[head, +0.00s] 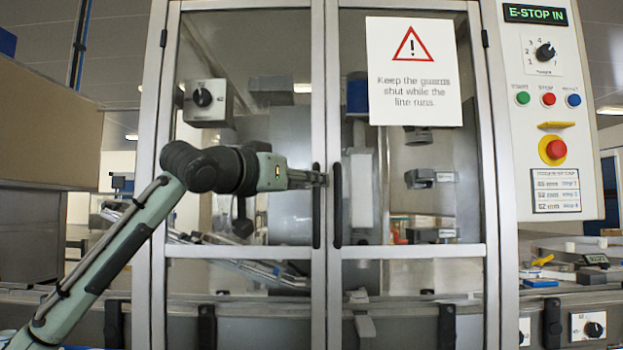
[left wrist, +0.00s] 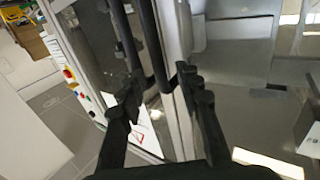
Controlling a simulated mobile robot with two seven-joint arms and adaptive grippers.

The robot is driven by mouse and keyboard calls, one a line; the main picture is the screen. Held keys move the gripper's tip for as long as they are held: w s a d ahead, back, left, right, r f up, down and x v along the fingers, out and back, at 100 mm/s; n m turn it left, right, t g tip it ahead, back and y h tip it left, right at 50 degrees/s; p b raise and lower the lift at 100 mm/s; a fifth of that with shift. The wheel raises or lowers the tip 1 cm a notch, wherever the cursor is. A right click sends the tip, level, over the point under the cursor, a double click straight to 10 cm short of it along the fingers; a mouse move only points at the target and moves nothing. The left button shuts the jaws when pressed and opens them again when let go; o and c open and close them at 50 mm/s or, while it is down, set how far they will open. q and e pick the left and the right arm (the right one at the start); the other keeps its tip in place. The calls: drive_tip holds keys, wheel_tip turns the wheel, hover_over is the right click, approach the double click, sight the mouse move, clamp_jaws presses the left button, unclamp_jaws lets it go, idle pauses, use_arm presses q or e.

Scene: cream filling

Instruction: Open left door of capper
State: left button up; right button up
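The capper has two glazed doors in grey metal frames, and both look shut. The left door (head: 172,215) has a dark upright handle (head: 316,220) at its right edge. The right door's handle (head: 337,215) stands close beside it. My left gripper (head: 318,179) reaches across the left door's glass, at the upper part of its handle. In the left wrist view my gripper's dark fingers (left wrist: 159,82) are apart, with the left door's handle (left wrist: 150,40) between them. A gap shows on one side; contact on the other is unclear. My right gripper is out of view.
A warning sign (head: 412,70) is fixed on the right door (head: 440,205). A control panel (head: 548,110) with a red emergency button (head: 555,149) stands to the right. A brown-sided box (head: 50,125) stands at the left. Machine parts show behind the glass.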

use_arm(q)
drive_tip(key=shift+x, duration=0.9)
drive_tip(key=shift+c, duration=0.5)
clamp_jaws()
